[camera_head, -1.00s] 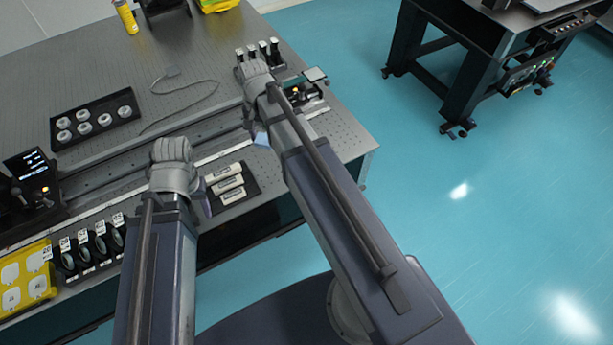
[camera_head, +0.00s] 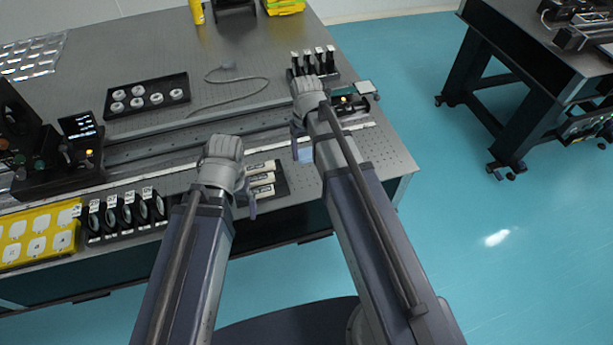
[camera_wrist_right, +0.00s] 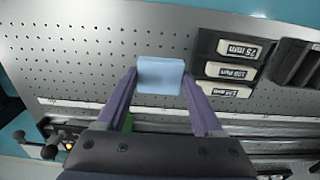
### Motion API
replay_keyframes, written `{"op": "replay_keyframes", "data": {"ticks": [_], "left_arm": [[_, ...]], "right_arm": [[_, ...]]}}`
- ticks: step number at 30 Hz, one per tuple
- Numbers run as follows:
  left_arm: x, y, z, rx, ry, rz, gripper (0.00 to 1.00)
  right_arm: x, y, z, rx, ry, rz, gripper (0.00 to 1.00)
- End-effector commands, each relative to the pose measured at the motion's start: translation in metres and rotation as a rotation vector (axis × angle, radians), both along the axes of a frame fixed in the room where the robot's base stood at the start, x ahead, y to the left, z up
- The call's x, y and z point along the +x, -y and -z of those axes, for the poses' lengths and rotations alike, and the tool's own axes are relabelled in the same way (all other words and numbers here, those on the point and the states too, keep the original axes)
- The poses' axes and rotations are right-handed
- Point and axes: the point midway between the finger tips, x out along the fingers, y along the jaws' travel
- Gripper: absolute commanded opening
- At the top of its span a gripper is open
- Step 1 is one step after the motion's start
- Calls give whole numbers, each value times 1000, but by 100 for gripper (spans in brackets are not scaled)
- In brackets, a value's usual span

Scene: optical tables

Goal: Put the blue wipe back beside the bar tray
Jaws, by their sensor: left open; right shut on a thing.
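The blue wipe (camera_head: 305,155) is a small light-blue piece held by my right gripper (camera_head: 299,145). In the right wrist view the wipe (camera_wrist_right: 160,75) sits between the two purple fingers, over the perforated table top; I cannot tell if it touches the table. The black bar tray (camera_head: 282,183) holds white labelled bars and lies left of the wipe in the head view. In the wrist view the tray (camera_wrist_right: 204,48) is just right of the wipe, with a strip of bare table between. My left gripper (camera_head: 248,203) is open beside the tray's left side, partly hidden by its wrist.
A rail (camera_head: 150,150) runs along the table behind the bar tray. A post holder row (camera_head: 313,70) stands beyond my right wrist. Black-mounted lenses (camera_head: 125,215) and a yellow case (camera_head: 38,238) lie at left.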

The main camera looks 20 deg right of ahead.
Motion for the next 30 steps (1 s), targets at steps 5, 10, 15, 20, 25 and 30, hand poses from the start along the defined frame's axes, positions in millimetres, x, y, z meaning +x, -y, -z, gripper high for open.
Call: {"op": "replay_keyframes", "data": {"ticks": [5, 10, 15, 20, 25, 30], "left_arm": [[0, 0, 19, 0, 0, 0, 98], [0, 0, 46, 0, 0, 0, 98], [0, 0, 63, 0, 0, 0, 98], [0, 0, 62, 0, 0, 0, 98], [0, 0, 73, 0, 0, 0, 98], [0, 0, 95, 0, 0, 0, 98]], "right_arm": [[0, 0, 19, 0, 0, 2, 24], [0, 0, 46, 0, 0, 3, 24], [0, 0, 63, 0, 0, 3, 24], [0, 0, 62, 0, 0, 3, 24], [0, 0, 73, 0, 0, 3, 24], [0, 0, 95, 0, 0, 3, 24]]}}
